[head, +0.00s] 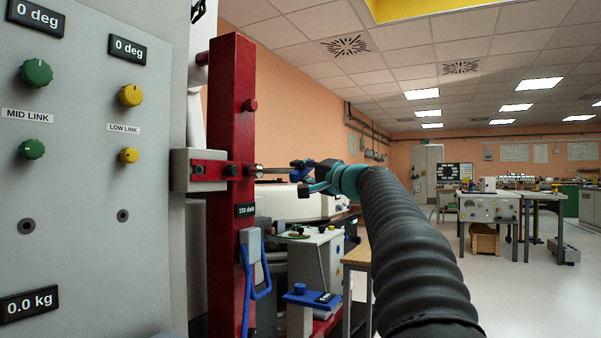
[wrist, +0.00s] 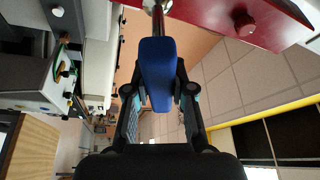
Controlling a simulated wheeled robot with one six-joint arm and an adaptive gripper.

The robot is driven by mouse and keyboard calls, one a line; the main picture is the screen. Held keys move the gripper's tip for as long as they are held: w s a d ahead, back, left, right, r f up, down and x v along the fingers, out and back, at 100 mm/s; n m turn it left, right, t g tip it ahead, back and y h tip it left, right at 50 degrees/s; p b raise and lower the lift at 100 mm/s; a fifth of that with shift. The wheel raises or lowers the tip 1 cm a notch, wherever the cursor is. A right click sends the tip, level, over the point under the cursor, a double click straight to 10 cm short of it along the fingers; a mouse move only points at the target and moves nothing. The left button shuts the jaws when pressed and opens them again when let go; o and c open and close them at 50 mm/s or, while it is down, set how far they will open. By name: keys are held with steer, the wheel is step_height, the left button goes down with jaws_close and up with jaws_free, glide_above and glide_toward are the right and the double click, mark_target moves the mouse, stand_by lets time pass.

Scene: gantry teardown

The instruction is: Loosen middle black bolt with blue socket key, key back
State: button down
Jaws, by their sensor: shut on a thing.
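The blue socket key (wrist: 158,68) is between the fingers of my gripper (head: 303,178), which is shut on its blue handle. Its metal shaft (head: 274,170) points left, level, at the red upright (head: 231,115). The shaft's tip is at a dark bolt head (head: 249,171) on the upright's right face. I cannot tell whether the socket is fully seated. Other dark bolts (head: 198,169) show on the grey clamp block (head: 180,170) and the red front.
A grey panel (head: 80,190) with green and yellow knobs stands close at the left. A blue hook-like handle (head: 254,265) hangs low on the upright. Benches with equipment (head: 318,260) stand behind my gripper. Open floor (head: 520,290) lies to the right.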

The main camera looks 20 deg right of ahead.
steer(key=shift+r, duration=0.1)
steer(key=shift+r+m+p, duration=0.35)
steer(key=shift+m+p, duration=0.15)
steer(key=shift+p, duration=0.6)
steer(key=shift+r+m+g+h+p, duration=0.15)
steer(key=shift+m+g+h+p, duration=0.2)
steer(key=shift+p, duration=0.45)
steer(key=m+g+p, duration=0.1)
steer(key=m+p, duration=0.1)
steer(key=p, duration=0.3)
steer(key=m+g+p, duration=0.1)
steer(key=m+p, duration=0.2)
steer(key=p, duration=0.3)
steer(key=shift+m+h, duration=0.25)
steer(key=shift+m, duration=0.1)
steer(key=shift+f+m, duration=0.25)
steer(key=shift+m, duration=0.05)
steer(key=shift+f+m+g, duration=0.2)
steer(key=shift+m+g, duration=0.35)
steer(key=shift+m, duration=0.25)
